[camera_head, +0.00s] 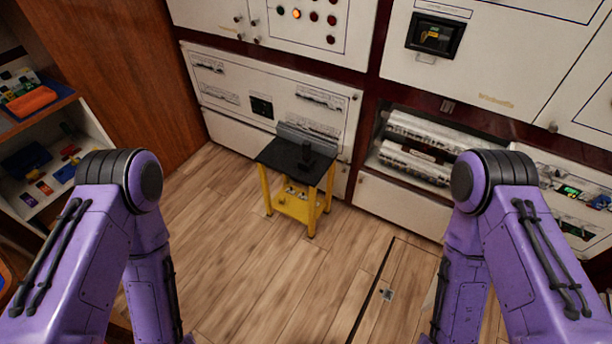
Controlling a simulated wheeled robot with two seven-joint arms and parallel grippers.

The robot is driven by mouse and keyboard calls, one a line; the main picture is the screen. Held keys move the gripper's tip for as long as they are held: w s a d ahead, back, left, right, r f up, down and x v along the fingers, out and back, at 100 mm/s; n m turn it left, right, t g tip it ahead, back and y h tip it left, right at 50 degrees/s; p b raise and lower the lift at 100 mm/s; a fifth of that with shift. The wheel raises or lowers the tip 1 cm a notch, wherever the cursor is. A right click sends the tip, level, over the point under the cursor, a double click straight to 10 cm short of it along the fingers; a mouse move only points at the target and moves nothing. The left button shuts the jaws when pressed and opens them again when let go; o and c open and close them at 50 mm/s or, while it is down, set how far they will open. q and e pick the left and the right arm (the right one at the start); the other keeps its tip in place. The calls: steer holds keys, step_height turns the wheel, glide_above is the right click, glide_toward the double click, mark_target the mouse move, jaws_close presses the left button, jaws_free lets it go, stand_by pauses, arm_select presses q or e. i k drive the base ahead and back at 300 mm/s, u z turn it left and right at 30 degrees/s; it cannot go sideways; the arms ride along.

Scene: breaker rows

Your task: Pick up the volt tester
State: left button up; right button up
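A small dark upright object (306,155) stands on the black top of a small yellow-legged table (274,152) near the cabinets. I cannot tell whether it is the volt tester. Several small coloured items lie on the shelves at the left, too small to identify for certain. Both of my purple arms show at the left and right, bent at dark joints. Their lower parts run down out of the picture, and neither gripper is in view.
White cabinets (270,90) with knobs and a lit orange lamp (296,14) line the back. An orange item (31,101) lies on the left shelf unit (92,122). An open bay with white rolls (415,160) is right of the table. The wooden floor (270,270) before the table is clear.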

mark_target(307, 144)
steer(key=k, duration=0.95)
steer(key=z, duration=0.7)
steer(key=i, duration=1.1)
steer(key=u, duration=1.9)
steer(key=i, duration=1.25)
steer(key=z, duration=4.1)
steer(key=k, duration=0.15)
steer(key=u, duration=1.45)
